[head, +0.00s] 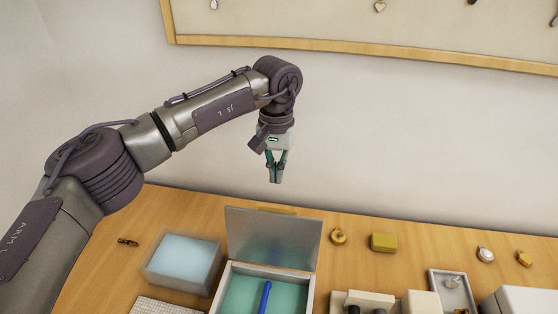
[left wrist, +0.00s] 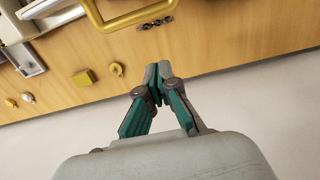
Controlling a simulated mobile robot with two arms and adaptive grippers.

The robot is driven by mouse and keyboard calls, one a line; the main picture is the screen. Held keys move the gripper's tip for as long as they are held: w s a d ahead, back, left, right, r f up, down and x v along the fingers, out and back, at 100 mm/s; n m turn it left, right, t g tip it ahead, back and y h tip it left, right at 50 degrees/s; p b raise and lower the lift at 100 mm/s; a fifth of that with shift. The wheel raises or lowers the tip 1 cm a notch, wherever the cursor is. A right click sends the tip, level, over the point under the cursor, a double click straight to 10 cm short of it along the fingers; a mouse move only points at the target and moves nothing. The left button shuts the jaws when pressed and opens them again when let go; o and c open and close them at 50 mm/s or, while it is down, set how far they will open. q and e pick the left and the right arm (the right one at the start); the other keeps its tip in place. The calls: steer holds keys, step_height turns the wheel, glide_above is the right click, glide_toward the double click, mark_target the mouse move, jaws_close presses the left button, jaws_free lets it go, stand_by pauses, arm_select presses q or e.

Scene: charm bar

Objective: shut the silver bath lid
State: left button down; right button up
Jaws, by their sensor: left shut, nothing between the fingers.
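The silver bath (head: 312,297) is a pale box at the bottom centre of the head view, with teal inside and a blue rod (head: 264,298) in it. Its grey lid (head: 272,240) stands open, roughly upright at the back of the box. A brass handle (head: 290,209) shows at the lid's top edge; in the left wrist view a large brass handle (left wrist: 124,23) lies beyond the fingertips. My left gripper (head: 276,181) is shut and empty, pointing down, above and behind the lid and apart from it. It also shows in the left wrist view (left wrist: 153,77). My right gripper is not in view.
A frosted box with a pale blue top (head: 184,258) stands left of the bath. A brass ring (head: 338,236) and a yellow block (head: 383,243) lie to the right. A small tray (head: 437,282) is further right. The wall with a wood-framed board (head: 350,45) is behind.

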mark_target(274, 233)
arm_select(q)
steer(key=s+f+p, duration=0.2)
steer(key=f+p, duration=0.1)
steer(key=s+f+p, duration=0.1)
steer(key=p, duration=0.1)
steer(key=shift+s+a+f, duration=0.3)
steer(key=shift+f, duration=0.05)
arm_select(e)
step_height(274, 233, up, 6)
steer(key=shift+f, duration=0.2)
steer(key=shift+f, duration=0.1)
